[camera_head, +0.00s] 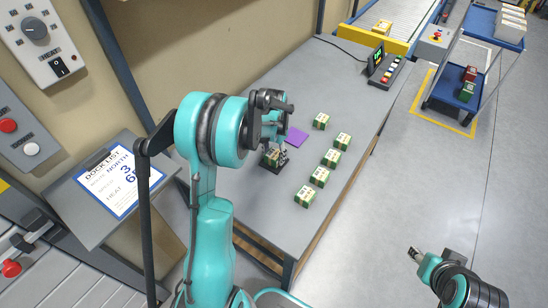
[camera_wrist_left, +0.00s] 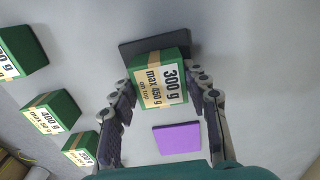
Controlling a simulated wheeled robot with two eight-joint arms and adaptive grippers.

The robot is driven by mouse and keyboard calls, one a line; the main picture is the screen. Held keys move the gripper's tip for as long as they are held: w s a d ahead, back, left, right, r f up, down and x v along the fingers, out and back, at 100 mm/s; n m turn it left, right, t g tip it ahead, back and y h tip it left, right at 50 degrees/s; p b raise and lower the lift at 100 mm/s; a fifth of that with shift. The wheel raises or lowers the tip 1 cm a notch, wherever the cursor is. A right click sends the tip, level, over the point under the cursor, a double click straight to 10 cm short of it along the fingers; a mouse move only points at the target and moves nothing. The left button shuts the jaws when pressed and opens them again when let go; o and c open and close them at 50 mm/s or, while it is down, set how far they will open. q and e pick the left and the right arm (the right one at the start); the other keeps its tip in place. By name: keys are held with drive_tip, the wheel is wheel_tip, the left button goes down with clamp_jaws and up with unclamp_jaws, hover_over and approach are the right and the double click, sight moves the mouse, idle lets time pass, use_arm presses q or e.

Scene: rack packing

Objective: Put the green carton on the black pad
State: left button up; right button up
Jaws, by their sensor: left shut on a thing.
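A green carton (camera_wrist_left: 160,80) with a beige band and a "300 g, max 650 g on top" label is between the fingers of my left gripper (camera_wrist_left: 163,90), which is shut on it. The black pad (camera_wrist_left: 140,49) shows just beyond the carton and is partly covered by it. In the head view the held carton (camera_head: 268,157) is at the black pad (camera_head: 270,167), partly hidden by the fingers; I cannot tell whether it touches the pad. My right gripper (camera_head: 415,253) is off the table at the lower right, too small to read its jaws.
A purple pad (camera_head: 297,137) lies beside the black one. Several other green cartons (camera_head: 319,177) stand spaced along the table's right side. A control box with a display (camera_head: 384,70) sits at the far end. A blue cart (camera_head: 455,93) stands on the floor beyond.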

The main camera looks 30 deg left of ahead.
use_arm(q)
drive_tip(key=shift+f, duration=0.2)
drive_tip(key=o, duration=1.4)
drive_tip(key=shift+r, duration=0.1)
